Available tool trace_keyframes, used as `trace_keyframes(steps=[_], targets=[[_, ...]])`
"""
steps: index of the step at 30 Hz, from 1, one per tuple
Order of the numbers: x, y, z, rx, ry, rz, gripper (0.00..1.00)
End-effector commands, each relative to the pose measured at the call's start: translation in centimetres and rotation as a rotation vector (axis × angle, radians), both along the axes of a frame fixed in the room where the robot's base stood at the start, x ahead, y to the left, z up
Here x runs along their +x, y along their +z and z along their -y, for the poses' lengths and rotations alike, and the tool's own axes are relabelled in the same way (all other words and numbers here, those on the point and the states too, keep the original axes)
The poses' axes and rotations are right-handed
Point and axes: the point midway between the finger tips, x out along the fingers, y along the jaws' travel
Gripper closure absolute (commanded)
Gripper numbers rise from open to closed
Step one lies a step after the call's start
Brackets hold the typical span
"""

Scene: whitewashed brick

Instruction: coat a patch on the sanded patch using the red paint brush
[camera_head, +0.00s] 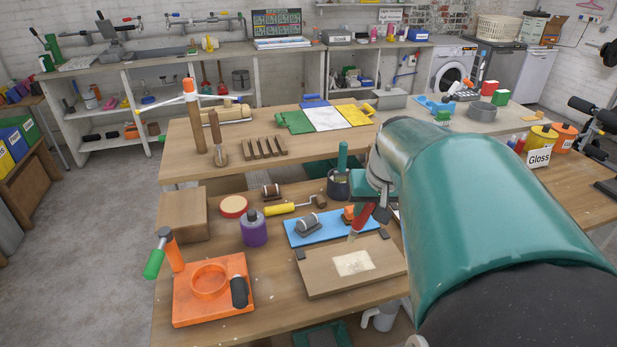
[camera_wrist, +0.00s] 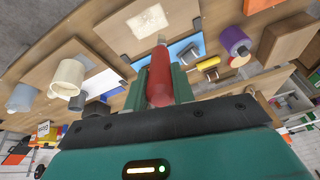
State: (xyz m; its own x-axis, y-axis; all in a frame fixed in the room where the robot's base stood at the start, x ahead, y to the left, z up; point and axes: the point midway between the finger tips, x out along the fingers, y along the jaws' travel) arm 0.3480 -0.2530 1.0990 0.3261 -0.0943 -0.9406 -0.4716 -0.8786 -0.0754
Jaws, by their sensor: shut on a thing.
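The red paint brush (camera_head: 361,219) is in my gripper (camera_head: 370,195), tilted with its pale bristles pointing down. In the wrist view the brush (camera_wrist: 160,78) sits between the two green fingers of my gripper (camera_wrist: 160,88), which are shut on it. The sanded patch is a pale, roughly square area (camera_head: 353,263) on a wooden board (camera_head: 318,282); it also shows in the wrist view (camera_wrist: 148,20). The bristle tip is just behind the patch's far edge in the head view, apparently above the board. I cannot tell the exact gap.
A blue tray (camera_head: 300,238) with a roller and other items lies behind the board. A dark pot (camera_head: 338,187) holding a green-handled tool stands farther back. A purple bottle (camera_head: 254,230) and an orange fixture (camera_head: 185,302) stand to the left. My arm hides the right side.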

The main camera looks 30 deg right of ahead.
Motion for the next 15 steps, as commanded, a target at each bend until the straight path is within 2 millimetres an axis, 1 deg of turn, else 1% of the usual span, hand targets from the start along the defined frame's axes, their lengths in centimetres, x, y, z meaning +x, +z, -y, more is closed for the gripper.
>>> trace_keyframes(steps=[5, 15], targets=[[-0.2, -0.8, 0.4, -0.001, -0.003, -0.001, 0.98], [-0.2, -4.2, 0.5, 0.000, -0.003, -0.002, 0.98]])
